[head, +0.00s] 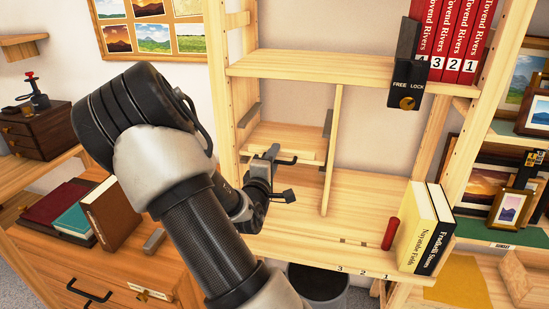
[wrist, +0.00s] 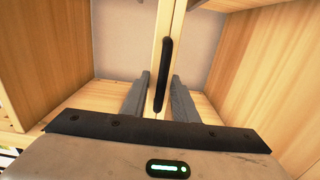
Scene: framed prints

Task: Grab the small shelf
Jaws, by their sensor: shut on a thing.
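The small shelf (head: 300,141) is a pale wooden board with a black handle, set level in the left bay of the tall wooden unit. My gripper (head: 271,154) is at its front edge, beside the handle. In the wrist view the small shelf (wrist: 174,25) runs upright through the picture, with its black handle (wrist: 163,75) in front. The two grey fingers of my gripper (wrist: 159,88) stand on either side of its edge, shut on it. My forearm hides part of the unit's left side in the head view.
A thin upright divider (head: 333,150) stands right of the small shelf. A black lock box (head: 408,84) hangs at the upper board, below red books (head: 455,40). Two books (head: 426,228) and a red cylinder (head: 390,233) stand on the lower board. A drawer cabinet stands left.

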